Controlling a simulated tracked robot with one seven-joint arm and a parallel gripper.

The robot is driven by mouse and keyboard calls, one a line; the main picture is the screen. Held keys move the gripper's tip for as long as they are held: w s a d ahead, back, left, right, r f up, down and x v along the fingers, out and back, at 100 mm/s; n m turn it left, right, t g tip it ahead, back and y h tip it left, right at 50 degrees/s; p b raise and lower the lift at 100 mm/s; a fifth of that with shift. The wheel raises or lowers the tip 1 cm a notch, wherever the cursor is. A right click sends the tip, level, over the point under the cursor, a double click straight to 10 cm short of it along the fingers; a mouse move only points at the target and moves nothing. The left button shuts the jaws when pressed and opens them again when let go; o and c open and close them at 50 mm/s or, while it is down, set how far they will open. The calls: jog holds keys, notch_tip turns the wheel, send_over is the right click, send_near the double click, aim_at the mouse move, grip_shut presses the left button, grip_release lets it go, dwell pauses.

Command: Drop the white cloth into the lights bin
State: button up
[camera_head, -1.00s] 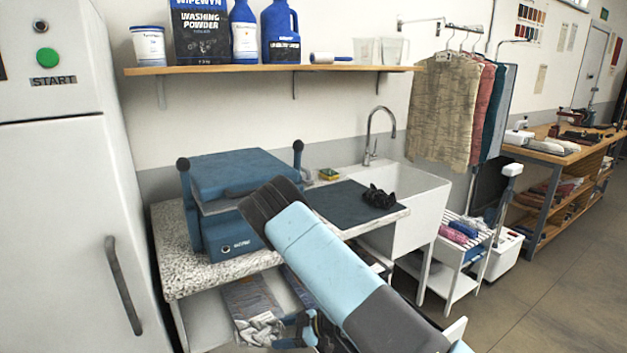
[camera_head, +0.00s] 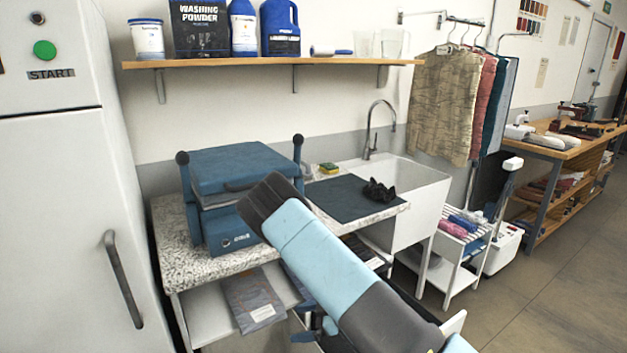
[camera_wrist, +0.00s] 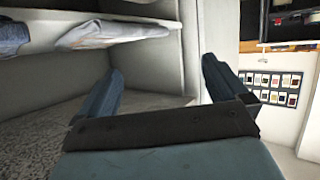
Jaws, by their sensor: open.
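My gripper (camera_wrist: 161,78) is open in the wrist view, with its two blue fingers wide apart and nothing between them. In the head view my arm hides most of it, and only a bit of blue finger (camera_head: 304,337) shows low in front of the counter. I cannot make out the white cloth for sure now. A pale, bluish flat piece (camera_wrist: 115,34) lies on a shelf in the wrist view, but I cannot tell whether it is cloth or a packet. No lights bin can be picked out; the space below and behind my arm is hidden.
A speckled counter (camera_head: 180,240) carries a blue press (camera_head: 240,180) and a dark mat (camera_head: 340,199) with a black crumpled item (camera_head: 378,191). A grey packet (camera_head: 254,299) lies on the lower shelf. A sink (camera_head: 415,185) and slatted rack (camera_head: 462,265) stand right. Open floor lies right.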

jog(key=v, duration=0.7)
jog(key=shift+d, duration=0.3)
jog(key=shift+s, duration=0.1)
